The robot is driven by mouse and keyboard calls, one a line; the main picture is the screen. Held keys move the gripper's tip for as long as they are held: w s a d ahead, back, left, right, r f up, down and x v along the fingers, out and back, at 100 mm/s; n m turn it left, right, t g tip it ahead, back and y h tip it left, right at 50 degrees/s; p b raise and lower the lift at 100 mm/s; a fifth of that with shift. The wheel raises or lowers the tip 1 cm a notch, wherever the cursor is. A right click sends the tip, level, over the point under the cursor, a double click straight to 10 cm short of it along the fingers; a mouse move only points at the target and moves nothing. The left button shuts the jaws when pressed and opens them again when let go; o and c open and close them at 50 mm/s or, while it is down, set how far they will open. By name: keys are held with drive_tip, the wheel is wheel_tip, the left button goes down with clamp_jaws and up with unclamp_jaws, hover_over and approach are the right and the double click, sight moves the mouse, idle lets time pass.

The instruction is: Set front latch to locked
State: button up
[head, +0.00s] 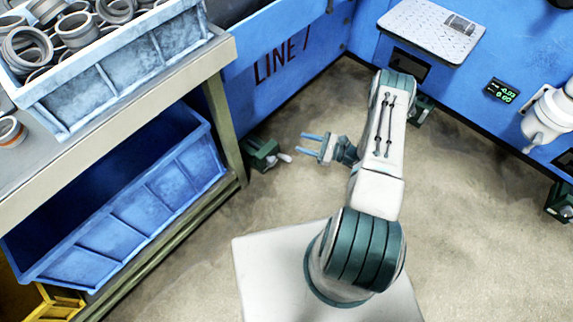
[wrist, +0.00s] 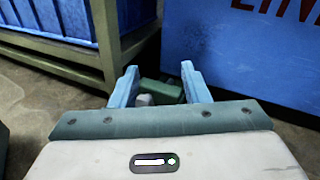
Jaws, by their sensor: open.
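A dark green latch (head: 262,153) with a light grey handle (head: 285,157) sits low at the foot of the blue machine panel, near the bench leg. Its handle points right, toward my gripper. My gripper (head: 308,144) is open and empty, its two blue fingers pointing left, a short gap from the handle. In the wrist view, the same latch (wrist: 163,91) shows beyond and between my open fingers (wrist: 158,75), its lower part hidden by my gripper. Similar green latches show behind my arm (head: 422,108) and at the right edge (head: 560,203). No label shows which is the front one.
A bench (head: 225,60) on the left bears a blue crate (head: 130,62) of metal rings, with an empty-looking blue bin (head: 130,225) on its lower shelf. Blue machine panels (head: 290,45) close off the back. The concrete floor (head: 270,200) around my gripper is clear.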

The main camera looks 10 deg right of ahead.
sight(286, 158)
drive_tip(key=s+f+m+t+h+b, duration=0.1)
drive_tip(key=f+m, duration=0.1)
drive_tip(key=f, duration=0.4)
drive_tip(key=s+d+f+m+t+h+b, duration=0.1)
drive_tip(key=s+f+m+t+b, duration=0.1)
drive_tip(key=f, duration=0.3)
drive_tip(key=s+d+f+m+t+h+b, duration=0.1)
drive_tip(key=s+f+m+t+h, duration=0.1)
drive_tip(key=f, duration=0.4)
drive_tip(key=shift+s+f, duration=0.1)
drive_tip(key=shift+f, duration=0.25)
drive_tip(key=b+x, duration=0.4)
drive_tip(key=x, duration=0.9)
drive_tip(key=shift+w+r+b, duration=0.1)
drive_tip(key=shift+w+b, duration=0.2)
drive_tip(key=shift+w, duration=0.05)
clamp_jaws()
drive_tip(key=shift+a, duration=0.1)
